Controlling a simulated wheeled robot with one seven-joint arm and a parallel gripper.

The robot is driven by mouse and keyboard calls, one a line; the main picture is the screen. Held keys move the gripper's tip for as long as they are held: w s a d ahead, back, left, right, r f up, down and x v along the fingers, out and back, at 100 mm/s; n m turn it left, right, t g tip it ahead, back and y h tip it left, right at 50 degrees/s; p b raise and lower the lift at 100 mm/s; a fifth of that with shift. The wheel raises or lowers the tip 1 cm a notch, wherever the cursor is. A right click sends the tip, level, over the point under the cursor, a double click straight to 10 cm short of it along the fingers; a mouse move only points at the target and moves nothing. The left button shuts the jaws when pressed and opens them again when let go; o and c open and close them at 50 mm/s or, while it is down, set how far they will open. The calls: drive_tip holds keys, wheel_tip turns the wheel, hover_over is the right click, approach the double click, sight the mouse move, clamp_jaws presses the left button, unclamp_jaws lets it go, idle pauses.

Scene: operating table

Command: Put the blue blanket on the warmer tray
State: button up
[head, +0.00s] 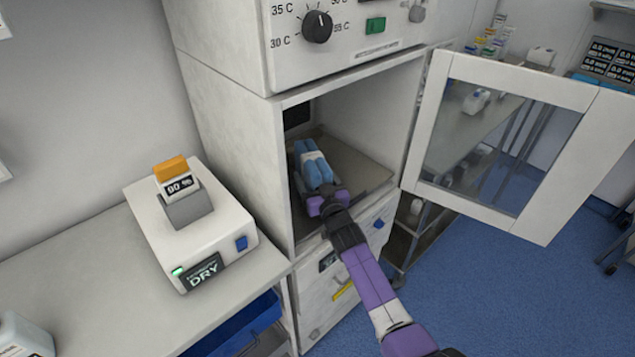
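The blue blanket (318,175), folded in rolls with a pale band around it, is inside the open warmer cabinet, over the brownish-grey warmer tray (358,172). It looks level and low over the tray, but I cannot tell whether its underside touches it. My gripper (311,188) reaches in through the cabinet's front opening, at the blanket's near end. A dark finger shows along the blanket's left side. The other finger is not clear, so I cannot tell whether the gripper is shut on the blanket.
The warmer's glass door (505,140) stands open to the right. The cabinet's left wall (287,190) is close to my gripper. The tray is bare right of the blanket. A white device (190,225) reading DRY sits on the left counter (85,255), above a blue bin (240,330).

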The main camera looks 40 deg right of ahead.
drive_tip(key=b+v, duration=0.1)
drive_tip(key=v, duration=1.1)
drive_tip(key=shift+s+a+f, duration=0.15)
drive_tip(key=shift+s+a, duration=0.05)
drive_tip(key=shift+s, duration=0.15)
drive_tip(key=s+a+f+n+y, duration=0.1)
drive_tip(key=s+a+f+y, duration=0.1)
drive_tip(key=s+a, duration=0.7)
drive_tip(key=s+a+f+n+y, duration=0.15)
drive_tip(key=s+a, duration=0.35)
drive_tip(key=s, duration=0.8)
drive_tip(key=s+a+r+g+y, duration=0.1)
drive_tip(key=s+a+r, duration=0.2)
drive_tip(key=s+r, duration=0.2)
drive_tip(key=s+a+r+n+g+y, duration=0.1)
drive_tip(key=s+r, duration=0.5)
drive_tip(key=s, duration=0.6)
drive_tip(key=shift+a+y, duration=0.45)
drive_tip(key=shift+a, duration=0.75)
drive_tip(key=shift+n, duration=0.25)
